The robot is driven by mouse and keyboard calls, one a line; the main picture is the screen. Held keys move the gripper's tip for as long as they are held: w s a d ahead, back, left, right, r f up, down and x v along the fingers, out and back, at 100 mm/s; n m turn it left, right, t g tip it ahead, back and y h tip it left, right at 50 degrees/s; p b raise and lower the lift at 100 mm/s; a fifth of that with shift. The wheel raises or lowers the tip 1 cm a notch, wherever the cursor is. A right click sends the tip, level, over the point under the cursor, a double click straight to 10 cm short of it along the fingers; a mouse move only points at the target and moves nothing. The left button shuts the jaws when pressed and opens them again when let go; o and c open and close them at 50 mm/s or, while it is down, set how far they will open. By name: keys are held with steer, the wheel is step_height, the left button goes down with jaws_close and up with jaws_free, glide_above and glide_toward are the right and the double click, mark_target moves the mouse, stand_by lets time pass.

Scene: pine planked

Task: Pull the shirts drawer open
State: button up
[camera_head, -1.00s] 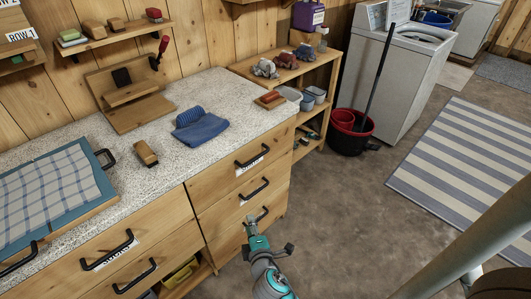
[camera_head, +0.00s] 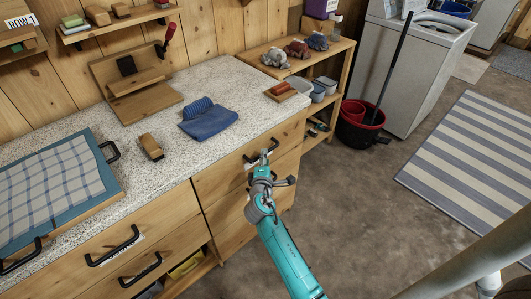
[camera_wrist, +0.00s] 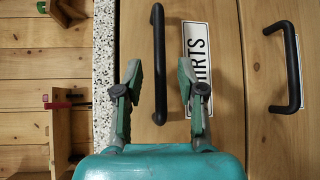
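The shirts drawer (camera_head: 225,182) is the top one in the right column of the wooden dresser and looks closed. Its dark bar handle (camera_wrist: 159,45) and white label reading "...IRTS" (camera_wrist: 200,45) show in the wrist view. My gripper (camera_wrist: 161,72) is open, with one finger on each side of the handle in that view. Whether the fingertips reach around the bar or stop short of it, I cannot tell. In the head view my gripper (camera_head: 264,156) is at the drawer front and hides part of the handle (camera_head: 250,159).
Another dark handle (camera_wrist: 290,70) is on the drawer below. The speckled countertop (camera_head: 100,120) holds a blue folded cloth (camera_head: 208,122) and a wooden block (camera_head: 151,147). A low shelf (camera_head: 338,48) and a red-lined bucket (camera_head: 357,125) stand to the right. The floor in front is clear.

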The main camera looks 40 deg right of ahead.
steer(key=shift+x, duration=1.95)
jaws_close()
